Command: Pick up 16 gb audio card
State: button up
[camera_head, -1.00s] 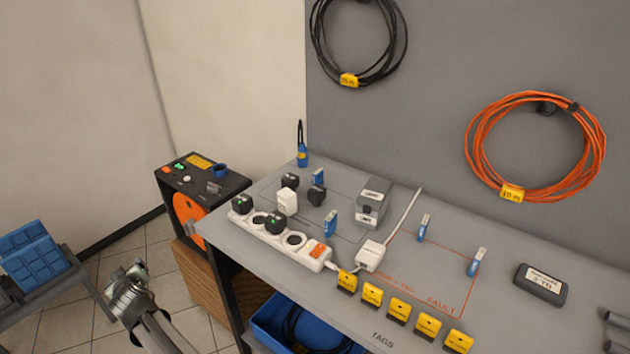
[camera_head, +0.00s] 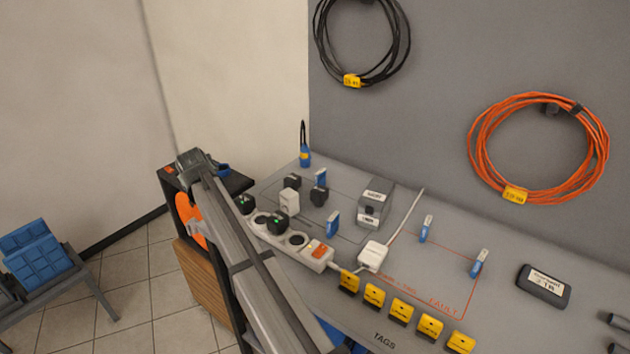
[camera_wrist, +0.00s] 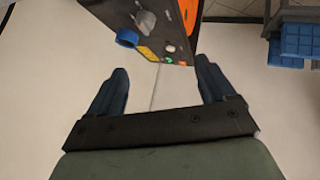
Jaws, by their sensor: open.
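I cannot pick out a card marked 16 GB audio in either view; no label that small is readable. My gripper (camera_wrist: 162,66) is open and empty in the wrist view, its two dark fingers apart over bare pale wall. Beyond the fingertips is the black box (camera_wrist: 138,18) with buttons, a blue ring (camera_wrist: 127,38) and a small grey object (camera_wrist: 146,22) that I cannot identify. In the head view my arm covers much of the black box (camera_head: 234,184), and my fingers cannot be made out.
The grey bench (camera_head: 405,285) holds a white power strip (camera_head: 312,257) with black plugs, a grey label device (camera_head: 374,203), small blue-and-white items (camera_head: 479,262) and several yellow tags (camera_head: 374,294). Blue bins (camera_head: 38,255) stand at left. Coiled cables hang on the grey panel (camera_head: 440,60).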

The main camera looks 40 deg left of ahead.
jog(key=w+d+r+g+h, duration=0.1)
jog(key=w+d+h, duration=0.1)
jog(key=w+d, duration=0.6)
jog(key=w+d+r+g+h, duration=0.1)
jog(key=w+d, duration=0.3)
jog(key=w, duration=0.8)
jog(key=n+g+h, duration=0.1)
jog(key=g+h, duration=0.1)
jog(key=g, duration=0.1)
send_near(320, 172)
jog(key=x, duration=0.6)
jog(key=shift+w+f, duration=0.35)
jog(key=shift+s+x, duration=0.2)
jog(key=shift+x, duration=2.5)
jog(key=shift+a, duration=0.1)
jog(key=c, duration=1.1)
jog(key=shift+o, duration=0.2)
jog(key=shift+r, duration=0.15)
